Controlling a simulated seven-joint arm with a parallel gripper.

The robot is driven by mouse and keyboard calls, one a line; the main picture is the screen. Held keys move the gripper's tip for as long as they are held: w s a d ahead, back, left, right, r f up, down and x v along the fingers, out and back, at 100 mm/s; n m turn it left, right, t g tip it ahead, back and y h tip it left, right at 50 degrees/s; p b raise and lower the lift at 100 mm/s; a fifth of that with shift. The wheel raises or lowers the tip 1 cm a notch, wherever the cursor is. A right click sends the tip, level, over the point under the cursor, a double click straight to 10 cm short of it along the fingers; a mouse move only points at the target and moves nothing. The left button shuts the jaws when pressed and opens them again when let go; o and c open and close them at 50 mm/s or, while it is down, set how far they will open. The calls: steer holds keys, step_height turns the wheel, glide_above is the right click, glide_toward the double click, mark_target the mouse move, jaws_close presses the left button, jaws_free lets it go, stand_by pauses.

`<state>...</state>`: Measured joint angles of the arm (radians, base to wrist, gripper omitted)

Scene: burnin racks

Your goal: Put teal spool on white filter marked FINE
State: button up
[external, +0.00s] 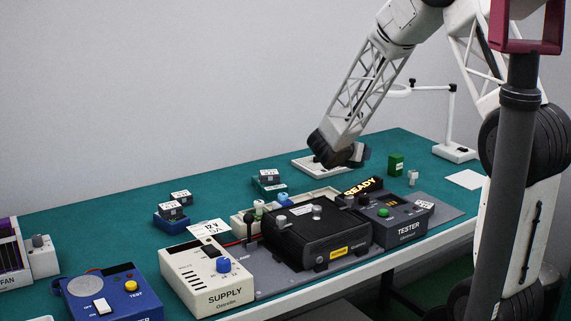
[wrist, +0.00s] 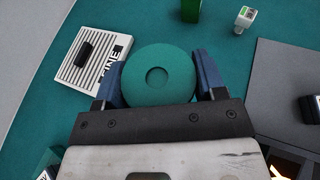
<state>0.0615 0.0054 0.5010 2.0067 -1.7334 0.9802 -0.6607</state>
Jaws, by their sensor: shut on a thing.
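The teal spool (wrist: 157,88) is a round disc with a hole in its middle. In the wrist view it sits between the two blue fingers of my gripper (wrist: 160,85), which is shut on it. The white filter (wrist: 98,48) marked FINE lies flat on the table, with slats and a black handle, up and left of the spool in the wrist view. In the external view the filter (external: 303,168) is partly hidden by my gripper (external: 352,160), which hangs over the table near it. The spool is hard to make out there.
A green block (external: 396,165) and a small white-topped piece (external: 413,178) stand to the right of my gripper. The black box (external: 316,237), tester (external: 392,227) and supply (external: 206,276) stand nearer the front. A lamp base (external: 455,153) is at the back right.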

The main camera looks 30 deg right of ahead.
steer(key=shift+w+a+f+n+t+y, duration=0.3)
steer(key=shift+a+n+t, duration=0.1)
steer(key=shift+a, duration=0.1)
steer(key=shift+w+a+f+n+t+y, duration=0.15)
steer(key=shift+w+a+n+t+y, duration=0.1)
steer(key=shift+a+n, duration=0.2)
steer(key=shift+w+a+f+n+t+y, duration=0.25)
steer(key=shift+w+a+n+t, duration=0.1)
steer(key=shift+a, duration=0.2)
steer(key=shift+w, duration=0.1)
glide_above(321, 167)
steer(key=shift+w+f, duration=0.1)
steer(key=shift+f, duration=0.65)
steer(key=shift+f, duration=1.75)
steer(key=shift+f, duration=0.15)
steer(key=o, duration=1)
